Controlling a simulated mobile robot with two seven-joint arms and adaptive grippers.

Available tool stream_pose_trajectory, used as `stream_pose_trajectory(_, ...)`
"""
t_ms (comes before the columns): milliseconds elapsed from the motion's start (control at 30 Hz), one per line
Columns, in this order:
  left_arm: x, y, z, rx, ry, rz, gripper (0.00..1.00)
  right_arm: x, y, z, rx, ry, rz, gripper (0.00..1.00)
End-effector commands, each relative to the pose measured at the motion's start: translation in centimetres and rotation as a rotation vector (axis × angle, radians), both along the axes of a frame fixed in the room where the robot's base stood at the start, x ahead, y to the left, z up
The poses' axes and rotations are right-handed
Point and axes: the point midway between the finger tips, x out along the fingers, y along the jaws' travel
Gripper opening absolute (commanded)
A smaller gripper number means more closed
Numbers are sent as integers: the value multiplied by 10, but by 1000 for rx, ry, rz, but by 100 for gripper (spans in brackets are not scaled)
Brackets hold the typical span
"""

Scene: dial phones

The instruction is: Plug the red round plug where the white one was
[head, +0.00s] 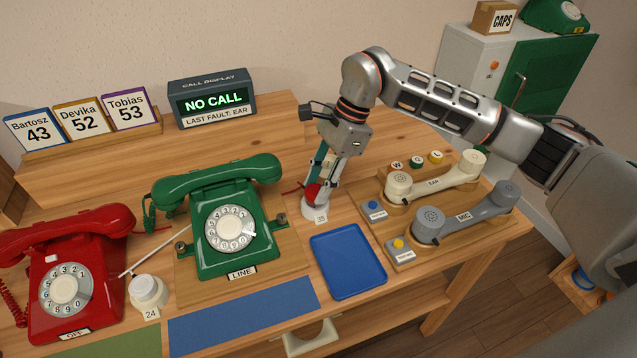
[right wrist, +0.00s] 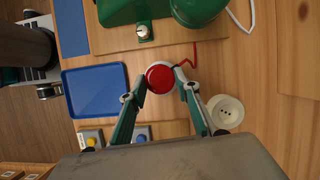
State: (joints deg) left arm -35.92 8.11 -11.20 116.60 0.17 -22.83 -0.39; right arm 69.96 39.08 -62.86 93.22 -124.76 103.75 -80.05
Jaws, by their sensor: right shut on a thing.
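The red round plug (head: 312,192) is between the fingertips of my right gripper (head: 318,184), which is shut on it. In the head view it is right at the top of a white round socket marked 35 (head: 315,210); I cannot tell whether it is seated. The right wrist view shows the red plug (right wrist: 160,78) from above, with its red cord beside it. An empty white socket with dark holes (right wrist: 225,112) stands apart from it there. A white round plug or socket (head: 148,289) marked 24 is left of the green phone, with a white cord. My left gripper is not visible.
The green dial phone (head: 228,220) stands left of my right gripper, and the red phone (head: 68,270) farther left. A blue tray (head: 347,260) is in front. The EAR handset (head: 432,182) and MIC handset (head: 465,213) lie on the right. A call display (head: 211,100) is behind.

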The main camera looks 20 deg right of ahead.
Motion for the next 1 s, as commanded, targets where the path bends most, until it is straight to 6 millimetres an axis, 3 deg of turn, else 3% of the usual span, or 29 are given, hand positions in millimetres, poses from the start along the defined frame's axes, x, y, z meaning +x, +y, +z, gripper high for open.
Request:
stream_pose_trajectory(800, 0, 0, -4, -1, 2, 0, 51, 0, 0, -13, 0, 0, 0, 14)
stream_pose_trajectory(833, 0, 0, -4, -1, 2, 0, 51, 0, 0, -13, 0, 0, 0, 39)
stream_pose_trajectory(867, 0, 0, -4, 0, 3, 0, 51, 0, 0, -13, 0, 1, 0, 47)
stream_pose_trajectory(1000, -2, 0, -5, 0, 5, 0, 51, 0, 0, -13, 0, 1, 0, 51)
